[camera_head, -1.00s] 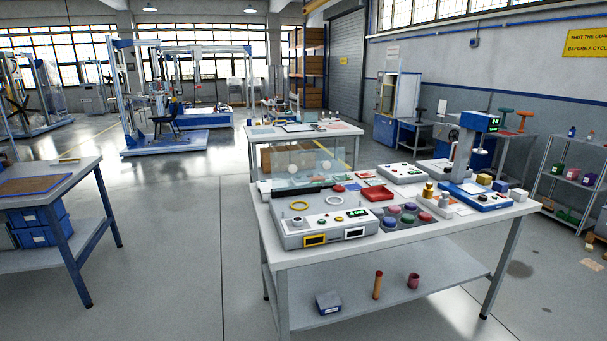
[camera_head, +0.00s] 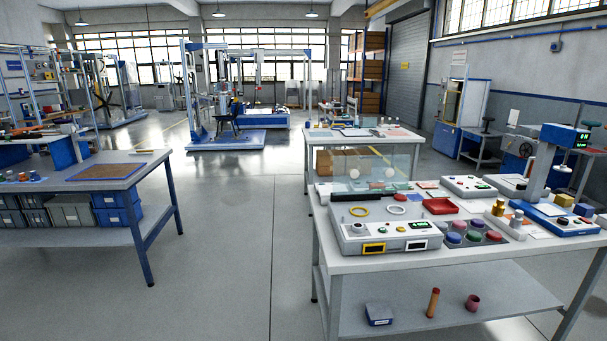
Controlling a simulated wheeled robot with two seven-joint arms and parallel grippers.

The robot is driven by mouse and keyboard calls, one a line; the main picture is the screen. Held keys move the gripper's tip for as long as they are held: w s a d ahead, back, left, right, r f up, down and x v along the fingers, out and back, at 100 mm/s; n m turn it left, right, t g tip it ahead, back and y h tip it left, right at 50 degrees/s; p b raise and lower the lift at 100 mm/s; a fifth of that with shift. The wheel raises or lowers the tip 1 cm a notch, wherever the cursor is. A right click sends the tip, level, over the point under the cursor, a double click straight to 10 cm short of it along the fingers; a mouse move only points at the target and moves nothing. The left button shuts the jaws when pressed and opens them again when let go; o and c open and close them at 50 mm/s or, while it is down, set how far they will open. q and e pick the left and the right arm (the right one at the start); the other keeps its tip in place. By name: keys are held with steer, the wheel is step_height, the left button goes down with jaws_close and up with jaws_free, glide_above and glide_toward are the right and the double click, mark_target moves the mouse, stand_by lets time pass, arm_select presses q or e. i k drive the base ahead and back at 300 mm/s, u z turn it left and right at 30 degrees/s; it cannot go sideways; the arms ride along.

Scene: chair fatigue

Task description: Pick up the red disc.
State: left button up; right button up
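Several round coloured discs sit in a dark grey holder on the right-hand workbench (camera_head: 400,264). They include a purple disc (camera_head: 460,226), a green disc (camera_head: 473,237) and a pinkish-red disc (camera_head: 493,236). They are small, and I cannot tell for sure which one is the red disc. Neither of my grippers is in view.
A red tray (camera_head: 440,206) lies behind the discs. A blue-based stand (camera_head: 552,220) is at right. Another bench (camera_head: 90,186) stands at left, with open floor between.

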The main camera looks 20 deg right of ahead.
mark_target(494, 236)
steer(key=u, duration=0.1)
steer(key=i, duration=4.9)
steer(key=z, duration=4.05)
